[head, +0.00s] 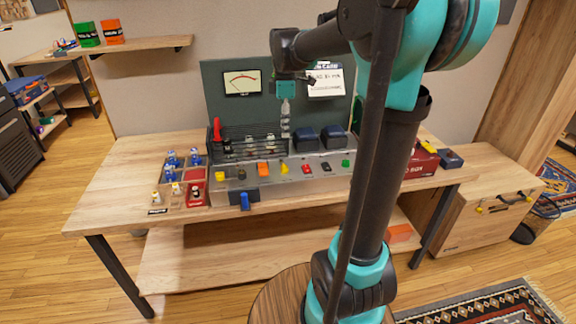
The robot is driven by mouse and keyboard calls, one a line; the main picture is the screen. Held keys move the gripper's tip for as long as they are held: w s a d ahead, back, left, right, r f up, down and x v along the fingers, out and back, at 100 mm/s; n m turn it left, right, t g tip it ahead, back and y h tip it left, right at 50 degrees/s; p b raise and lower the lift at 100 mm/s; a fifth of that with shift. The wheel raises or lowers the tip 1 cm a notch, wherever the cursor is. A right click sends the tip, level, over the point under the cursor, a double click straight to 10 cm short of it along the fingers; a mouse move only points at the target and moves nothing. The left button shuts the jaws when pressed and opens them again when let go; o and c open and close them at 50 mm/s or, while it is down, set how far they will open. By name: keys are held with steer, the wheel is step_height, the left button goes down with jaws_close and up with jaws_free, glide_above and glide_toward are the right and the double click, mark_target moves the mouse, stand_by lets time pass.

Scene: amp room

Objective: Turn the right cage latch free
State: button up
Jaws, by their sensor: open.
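The amp on the table has a black wire cage (238,149) with several tubes inside. A red upright latch (217,131) shows at the cage's left end. The cage's right end is behind my gripper (285,134), so I cannot make out the right latch. My gripper points down from its teal wrist. It is open and appears empty. It overlaps the cage's right end in the picture; I cannot tell whether it touches anything.
Coloured knobs line the amp's front (315,170), and two dark blocks (333,138) stand right of the cage. A sectioned tray (172,209) with small bottles is at left. A green panel (222,80) with a meter rises behind. My arm hides part of the table's right side.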

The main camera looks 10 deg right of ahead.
mark_target(284, 165)
steer(key=shift+n, duration=0.8)
steer(key=f, duration=1)
steer(key=w+f, duration=0.1)
steer(key=f, duration=0.4)
steer(key=shift+a+f, duration=0.1)
steer(key=shift+f, duration=0.25)
steer(key=shift+c, duration=0.3)
jaws_close()
